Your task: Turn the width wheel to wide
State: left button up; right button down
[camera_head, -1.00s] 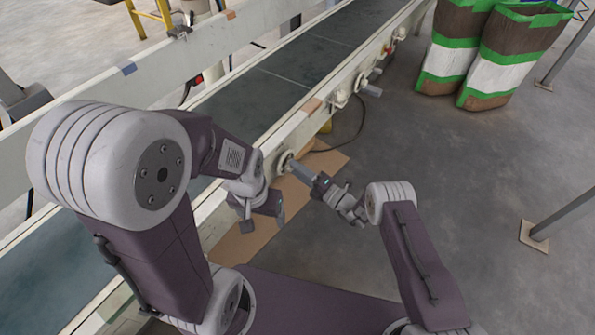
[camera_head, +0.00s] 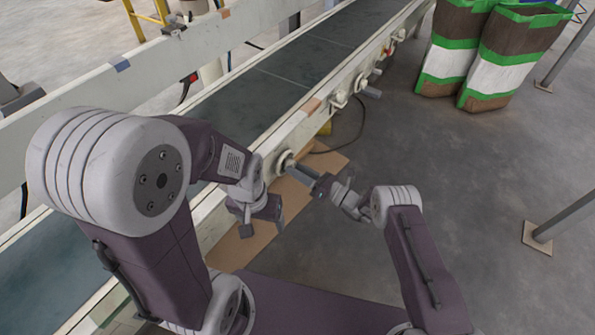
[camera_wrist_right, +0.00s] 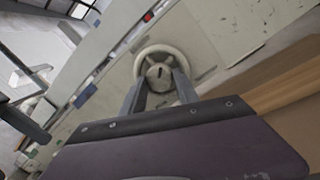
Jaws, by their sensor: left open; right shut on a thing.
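The width wheel (camera_head: 283,161) is a small pale round handwheel on the side of the conveyor frame. It fills the upper middle of the right wrist view (camera_wrist_right: 160,52), with a pale rim and a hub with a dark mark. My right gripper (camera_head: 292,166) reaches it from the right and is shut on it. In the right wrist view its two grey fingers (camera_wrist_right: 158,85) lie on either side of the hub and hide the lower rim. My left gripper (camera_head: 262,224) is open and empty, below and left of the wheel, apart from it.
The conveyor (camera_head: 310,50) runs diagonally behind the wheel. Other handles (camera_head: 340,99) stick out further along its side. A cardboard sheet (camera_head: 240,246) lies on the floor below. Filled bags (camera_head: 510,60) and a post (camera_head: 560,222) stand right; the floor between is clear.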

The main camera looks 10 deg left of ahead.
jog(key=n+p, duration=0.1)
jog(key=n, duration=0.6)
jog(key=n+g+h+p, duration=0.1)
jog(key=n, duration=0.6)
jog(key=n+g+p, duration=0.1)
jog(key=n, duration=0.6)
jog(key=shift+w+r+p, duration=0.1)
jog(key=shift+r+p, duration=0.25)
jog(key=shift+p, duration=0.05)
jog(key=n+h+p, duration=0.1)
jog(key=n+p, duration=0.1)
jog(key=n, duration=0.2)
jog(key=shift+r, duration=0.1)
jog(key=n+p, duration=0.3)
jog(key=n, duration=0.2)
jog(key=shift+t+h+p, duration=0.3)
jog(key=shift+t+p, duration=0.1)
jog(key=n+p, duration=0.3)
jog(key=n, duration=0.2)
jog(key=shift+s+t, duration=0.2)
jog(key=shift+t, duration=0.2)
jog(key=shift+n+t+p, duration=0.3)
jog(key=shift+n+p, duration=0.85)
jog(key=shift+n, duration=0.65)
